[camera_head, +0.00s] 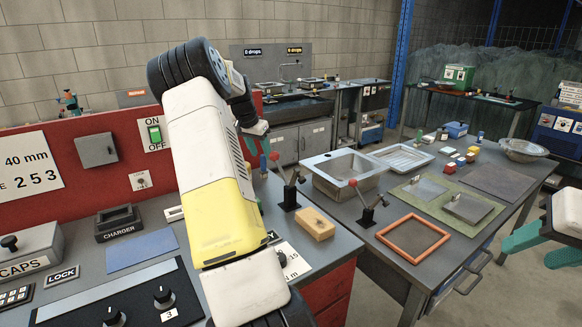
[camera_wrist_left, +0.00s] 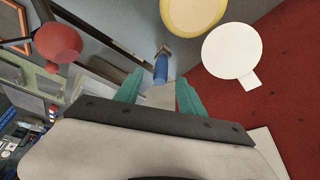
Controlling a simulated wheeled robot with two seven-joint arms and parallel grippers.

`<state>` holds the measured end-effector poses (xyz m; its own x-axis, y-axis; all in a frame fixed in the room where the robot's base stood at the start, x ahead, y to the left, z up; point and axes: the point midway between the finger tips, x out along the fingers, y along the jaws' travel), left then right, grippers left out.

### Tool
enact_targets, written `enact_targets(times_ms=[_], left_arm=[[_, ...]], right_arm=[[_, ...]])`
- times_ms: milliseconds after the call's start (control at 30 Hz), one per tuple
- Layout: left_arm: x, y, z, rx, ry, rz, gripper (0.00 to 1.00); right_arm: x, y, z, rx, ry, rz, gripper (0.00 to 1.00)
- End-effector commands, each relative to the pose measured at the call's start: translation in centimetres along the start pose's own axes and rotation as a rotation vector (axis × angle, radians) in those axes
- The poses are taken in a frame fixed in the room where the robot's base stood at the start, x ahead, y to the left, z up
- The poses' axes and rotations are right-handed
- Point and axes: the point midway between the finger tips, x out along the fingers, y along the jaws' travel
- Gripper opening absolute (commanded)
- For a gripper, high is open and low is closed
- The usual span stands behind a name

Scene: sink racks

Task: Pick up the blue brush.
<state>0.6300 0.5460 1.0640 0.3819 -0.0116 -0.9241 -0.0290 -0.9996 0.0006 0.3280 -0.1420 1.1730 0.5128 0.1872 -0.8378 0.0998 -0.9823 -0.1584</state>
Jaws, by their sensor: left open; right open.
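In the left wrist view, the blue brush (camera_wrist_left: 161,68) shows as a short blue handle with a greyish-brown end. It lies just beyond and between the fingertips of my left gripper (camera_wrist_left: 158,93). The green fingers are open and nothing is clearly held. In the head view, a small blue upright shape, apparently the brush (camera_head: 263,163), shows just right of my left arm, which hides much of that gripper. My right gripper (camera_head: 526,250) is at the right edge of the head view, open and empty, beside the metal table.
A tan block (camera_head: 316,224) lies nearby. The metal table (camera_head: 350,212) holds a sink (camera_head: 343,168) and an orange frame (camera_head: 413,238). A red panel (camera_head: 75,165) stands behind the bench.

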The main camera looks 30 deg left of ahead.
Motion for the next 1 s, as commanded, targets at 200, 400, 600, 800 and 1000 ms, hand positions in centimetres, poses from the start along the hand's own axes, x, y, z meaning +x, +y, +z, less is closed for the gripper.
enact_targets(times_ms=[200, 400, 600, 800, 1000], left_arm=[[2.9, 0.0, -0.3, 0.0, -0.001, 0.002, 0.47], [5.5, -0.1, -0.4, 0.0, 0.0, 0.001, 0.47], [6.0, -0.1, -0.5, 0.0, 0.001, -0.001, 0.47], [6.0, -0.1, -0.5, 0.0, 0.001, -0.001, 0.29], [6.0, -0.1, -0.5, 0.0, 0.0, -0.001, 0.0]], right_arm=[[0.0, 0.0, 0.0, 0.0, 0.0, 0.0, 0.48], [0.0, 0.0, 0.0, 0.0, 0.0, 0.0, 0.48], [0.0, 0.0, 0.0, 0.0, 0.0, 0.0, 0.48], [0.0, 0.0, 0.0, 0.0, 0.0, 0.0, 0.48], [0.0, 0.0, 0.0, 0.0, 0.0, 0.0, 0.48]])
